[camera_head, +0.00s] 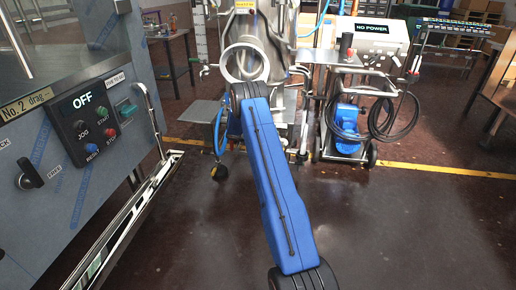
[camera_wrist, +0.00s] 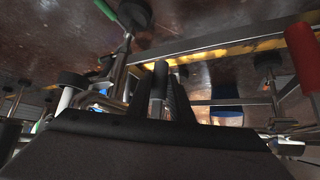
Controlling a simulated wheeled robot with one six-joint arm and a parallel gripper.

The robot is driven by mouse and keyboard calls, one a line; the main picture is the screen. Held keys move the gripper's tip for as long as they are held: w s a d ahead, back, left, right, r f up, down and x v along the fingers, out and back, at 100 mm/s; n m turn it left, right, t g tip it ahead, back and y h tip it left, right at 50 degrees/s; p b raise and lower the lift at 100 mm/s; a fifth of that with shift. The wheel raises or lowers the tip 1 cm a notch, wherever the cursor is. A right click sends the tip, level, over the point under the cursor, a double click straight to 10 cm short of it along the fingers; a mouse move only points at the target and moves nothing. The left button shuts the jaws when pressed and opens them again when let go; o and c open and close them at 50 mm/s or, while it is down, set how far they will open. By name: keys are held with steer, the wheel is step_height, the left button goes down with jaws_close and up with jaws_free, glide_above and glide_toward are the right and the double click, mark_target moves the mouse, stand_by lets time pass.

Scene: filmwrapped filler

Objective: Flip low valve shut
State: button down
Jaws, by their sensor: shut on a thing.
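In the wrist view my gripper (camera_wrist: 158,100) has its two dark fingers closed around an upright grey bar (camera_wrist: 158,80), which looks like a lever or handle. I cannot tell for certain that it is the low valve's handle, or which way it is turned. A green-tipped lever (camera_wrist: 105,9) shows at the top left and a red handle (camera_wrist: 303,55) at the right, both apart from the fingers. In the head view my blue arm reaches toward the steel filler (camera_head: 285,50); my gripper and the low valve are hidden there.
A wrapped machine with an OFF panel (camera_head: 90,115) and a rail (camera_head: 130,225) stands at left. A wheeled cart with a blue pump (camera_head: 347,125), black hose (camera_head: 397,125) and NO POWER box (camera_head: 370,32) stands right of the filler. The floor (camera_head: 420,220) at front right is clear.

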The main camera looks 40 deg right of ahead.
steer(key=shift+a, duration=0.1)
stand_by(0.3)
steer(key=c, duration=1.6)
jaws_free()
steer(key=shift+r, duration=0.1)
steer(key=v, duration=1.7)
steer(key=shift+r, duration=0.15)
steer(key=shift+s, duration=0.1)
